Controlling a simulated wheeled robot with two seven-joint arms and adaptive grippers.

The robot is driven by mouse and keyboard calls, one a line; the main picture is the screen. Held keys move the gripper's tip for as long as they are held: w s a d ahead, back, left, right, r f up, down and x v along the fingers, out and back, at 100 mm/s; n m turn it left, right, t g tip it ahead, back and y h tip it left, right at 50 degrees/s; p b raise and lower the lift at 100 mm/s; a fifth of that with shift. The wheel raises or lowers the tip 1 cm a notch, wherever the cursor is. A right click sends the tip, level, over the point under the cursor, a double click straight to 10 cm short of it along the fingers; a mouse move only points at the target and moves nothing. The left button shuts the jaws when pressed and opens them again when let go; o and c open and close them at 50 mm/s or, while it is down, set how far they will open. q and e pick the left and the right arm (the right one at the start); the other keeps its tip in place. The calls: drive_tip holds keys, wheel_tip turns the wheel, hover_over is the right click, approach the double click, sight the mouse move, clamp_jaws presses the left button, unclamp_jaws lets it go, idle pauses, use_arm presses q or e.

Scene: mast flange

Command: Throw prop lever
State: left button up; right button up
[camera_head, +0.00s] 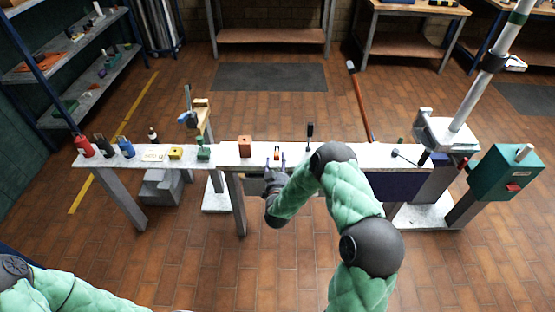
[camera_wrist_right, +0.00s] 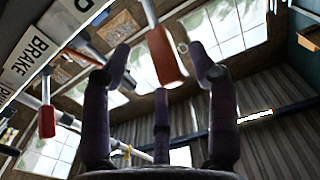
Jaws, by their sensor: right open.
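My right gripper (camera_head: 276,160) is at the front edge of the long white bench (camera_head: 225,155), with its fingers pointing to the bench. In the right wrist view its fingers (camera_wrist_right: 160,65) are apart. A lever with a red handle (camera_wrist_right: 167,58) shows between the fingertips; I cannot tell whether they touch it. A small orange-red piece (camera_head: 277,153) shows between the fingers in the head view. A second red-handled lever (camera_wrist_right: 47,120) hangs at the left of the wrist view, near a plate reading BRAKE (camera_wrist_right: 32,55). No label that I can read says prop. My left gripper is out of view.
A black upright handle (camera_head: 310,130) stands on the bench beyond my right forearm. An orange block (camera_head: 245,146) is left of the gripper. Bottles and small blocks line the bench's left end. A teal box (camera_head: 505,172) and a tilted pole (camera_head: 485,75) are at right.

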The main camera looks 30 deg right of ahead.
sight(277, 153)
drive_tip(key=shift+b+x, duration=0.4)
drive_tip(key=shift+x, duration=1.3)
clamp_jaws()
